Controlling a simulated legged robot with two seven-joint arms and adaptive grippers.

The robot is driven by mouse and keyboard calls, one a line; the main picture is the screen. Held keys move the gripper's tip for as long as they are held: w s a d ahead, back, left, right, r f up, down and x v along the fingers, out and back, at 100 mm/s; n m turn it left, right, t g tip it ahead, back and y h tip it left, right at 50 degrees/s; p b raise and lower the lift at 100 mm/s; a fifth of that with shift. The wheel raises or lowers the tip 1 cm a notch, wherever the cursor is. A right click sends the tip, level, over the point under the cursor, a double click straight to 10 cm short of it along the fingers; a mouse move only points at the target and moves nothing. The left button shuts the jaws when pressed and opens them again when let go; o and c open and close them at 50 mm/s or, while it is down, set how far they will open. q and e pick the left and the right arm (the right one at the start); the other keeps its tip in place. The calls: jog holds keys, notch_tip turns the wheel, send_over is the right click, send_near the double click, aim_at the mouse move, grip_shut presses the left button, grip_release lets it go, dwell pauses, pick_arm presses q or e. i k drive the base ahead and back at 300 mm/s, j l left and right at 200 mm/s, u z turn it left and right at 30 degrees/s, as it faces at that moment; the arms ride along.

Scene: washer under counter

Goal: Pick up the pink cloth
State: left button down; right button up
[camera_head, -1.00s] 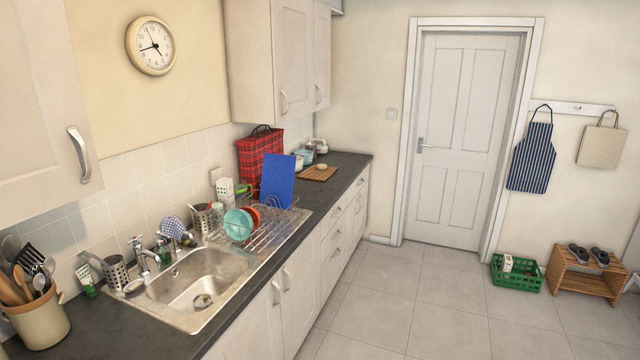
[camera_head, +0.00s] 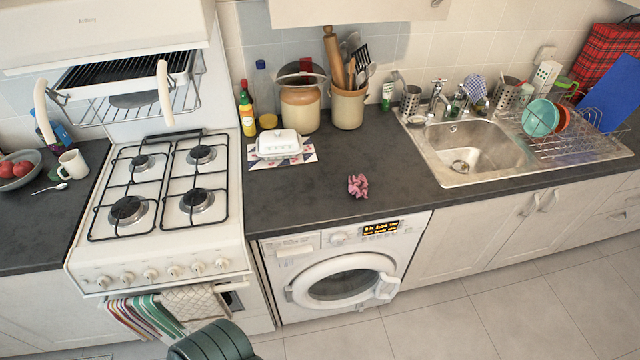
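A crumpled pink cloth (camera_head: 358,186) lies on the dark countertop (camera_head: 300,205), above the washing machine and left of the sink. Nothing touches it. A dark green-grey rounded part, which looks like a piece of my own arm, shows at the bottom edge, left of the washer. No gripper fingers show, so neither gripper can be placed relative to the cloth.
A gas hob (camera_head: 165,190) is at the left and a steel sink (camera_head: 470,148) at the right. A white butter dish (camera_head: 280,143) and utensil crock (camera_head: 348,106) stand behind. Counter around the cloth is clear.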

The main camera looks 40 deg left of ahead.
aim_at(358, 185)
jog(key=u, duration=1.1)
